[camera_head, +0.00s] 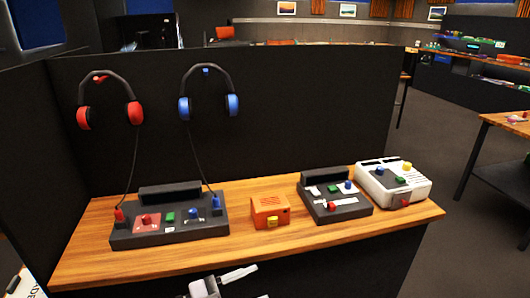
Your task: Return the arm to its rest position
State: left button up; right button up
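What looks like my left gripper (259,282) shows at the bottom edge, in front of the table. One pale finger points right and slightly up. A bit of what seems the other finger shows below it at the frame edge, so the gripper looks open, with nothing seen between the fingers. A white part of my arm (22,286) shows at the bottom left corner. The rest of this arm is below the frame. My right gripper is not in view.
A wooden tabletop (330,240) carries a dark control panel (140,238), an orange box (262,204), a smaller dark panel (350,208) and a white console (378,188). Red headphones (134,113) and blue headphones (233,105) hang on the dark partition (300,120) behind.

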pick_arm(q)
jog(key=s+a+f+n+t+y, duration=0.2)
jog(key=s+a+f+n+y, duration=1.2)
jog(key=s+a+f+n, duration=0.2)
jog(key=shift+a+f+n+y, duration=0.4)
jog(key=shift+a+f+n, duration=0.15)
jog(key=shift+n, duration=0.25)
